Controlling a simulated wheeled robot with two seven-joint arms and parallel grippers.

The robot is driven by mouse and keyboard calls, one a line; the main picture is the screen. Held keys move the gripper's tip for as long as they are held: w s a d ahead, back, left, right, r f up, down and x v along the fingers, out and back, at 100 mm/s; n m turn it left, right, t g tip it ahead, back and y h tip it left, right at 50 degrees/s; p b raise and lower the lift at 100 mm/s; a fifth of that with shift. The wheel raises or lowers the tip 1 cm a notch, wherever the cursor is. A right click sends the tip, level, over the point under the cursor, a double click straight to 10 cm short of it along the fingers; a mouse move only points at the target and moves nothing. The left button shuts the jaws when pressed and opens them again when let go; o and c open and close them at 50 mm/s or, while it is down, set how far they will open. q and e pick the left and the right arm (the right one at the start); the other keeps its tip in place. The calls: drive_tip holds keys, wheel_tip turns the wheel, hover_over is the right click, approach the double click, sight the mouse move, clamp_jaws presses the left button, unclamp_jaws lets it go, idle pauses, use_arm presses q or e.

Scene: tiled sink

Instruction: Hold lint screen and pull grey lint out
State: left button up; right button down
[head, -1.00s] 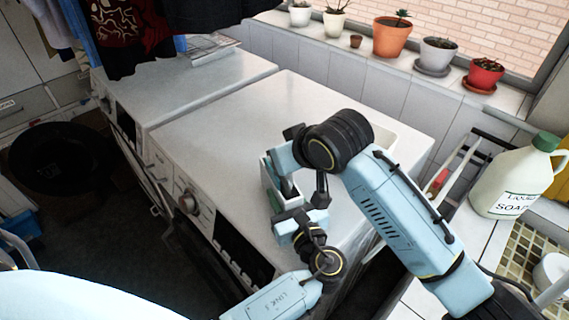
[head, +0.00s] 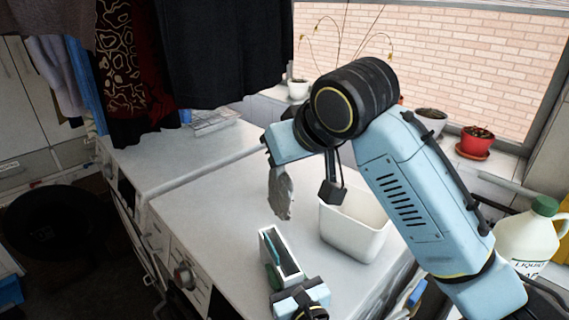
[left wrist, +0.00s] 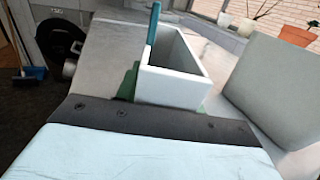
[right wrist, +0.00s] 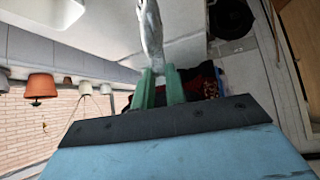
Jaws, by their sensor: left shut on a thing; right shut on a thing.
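The lint screen (head: 291,262) is a narrow, open white box above the front of the machine top. It also shows in the left wrist view (left wrist: 172,88), with a teal strip along one side. My left gripper (head: 272,275) is shut on it, a green fingertip showing beside the box. The grey lint (head: 281,194) is a thin, ragged sheet hanging upright above and apart from the screen. My right gripper (right wrist: 161,86) is shut on the lint, which shows between its green fingers in the right wrist view (right wrist: 151,32). My right arm hides its fingertips in the head view.
An open white bin (head: 352,243) stands on the machine top just right of the screen. Dark clothes (head: 215,45) hang at the back. A soap jug (head: 527,240) stands at the right. The left machine top (head: 170,155) is mostly clear.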

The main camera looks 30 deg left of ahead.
use_arm(q)
drive_tip(key=o, duration=1.1)
drive_tip(key=shift+o, duration=0.2)
